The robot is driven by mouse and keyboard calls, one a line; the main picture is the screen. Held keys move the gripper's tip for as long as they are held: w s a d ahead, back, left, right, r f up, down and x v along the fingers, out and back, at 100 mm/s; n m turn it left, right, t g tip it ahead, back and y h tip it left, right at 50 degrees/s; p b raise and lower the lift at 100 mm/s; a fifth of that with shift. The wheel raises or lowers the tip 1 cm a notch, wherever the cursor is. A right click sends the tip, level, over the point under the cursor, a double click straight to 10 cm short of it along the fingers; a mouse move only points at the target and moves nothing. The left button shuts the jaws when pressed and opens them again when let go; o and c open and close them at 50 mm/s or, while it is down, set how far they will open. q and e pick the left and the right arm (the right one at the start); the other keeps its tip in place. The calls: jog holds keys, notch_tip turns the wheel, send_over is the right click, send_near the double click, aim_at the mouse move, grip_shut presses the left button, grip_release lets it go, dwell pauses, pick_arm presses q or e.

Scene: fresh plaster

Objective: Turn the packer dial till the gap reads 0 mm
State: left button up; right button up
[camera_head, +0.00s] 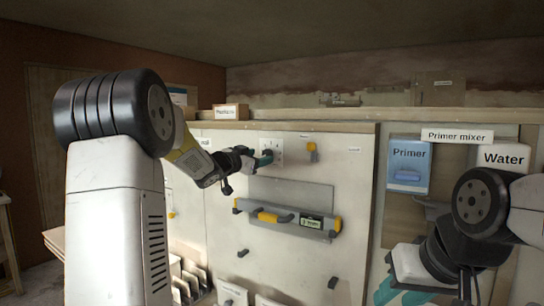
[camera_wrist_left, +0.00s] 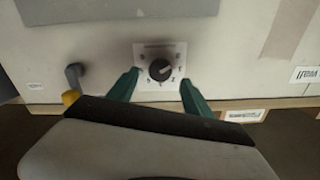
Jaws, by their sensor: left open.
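The packer dial (camera_wrist_left: 160,70) is a round black knob on a white square plate with numbers around it, seen in the left wrist view. In the head view the plate (camera_head: 278,146) is partly hidden by my left gripper. My left gripper (camera_head: 266,158) is open; in the left wrist view its teal fingers (camera_wrist_left: 158,84) stand on either side of the dial, apart from the knob. A small display (camera_head: 311,222) sits on the grey bar with yellow ends; its digits are too small to read surely. My right gripper (camera_head: 402,292) is low at the right, cut by the frame edge.
The white board (camera_head: 350,200) carries a yellow-topped hook (camera_head: 312,150) right of the dial and a grey straightedge bar (camera_head: 270,215) below it. A Primer panel (camera_head: 408,166) and a Water sign (camera_head: 503,157) are at the right. A ledge with boxes (camera_head: 229,113) runs above.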

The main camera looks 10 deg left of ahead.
aim_at(266, 155)
pick_arm(q)
jog(key=shift+x, duration=2.15)
grip_shut()
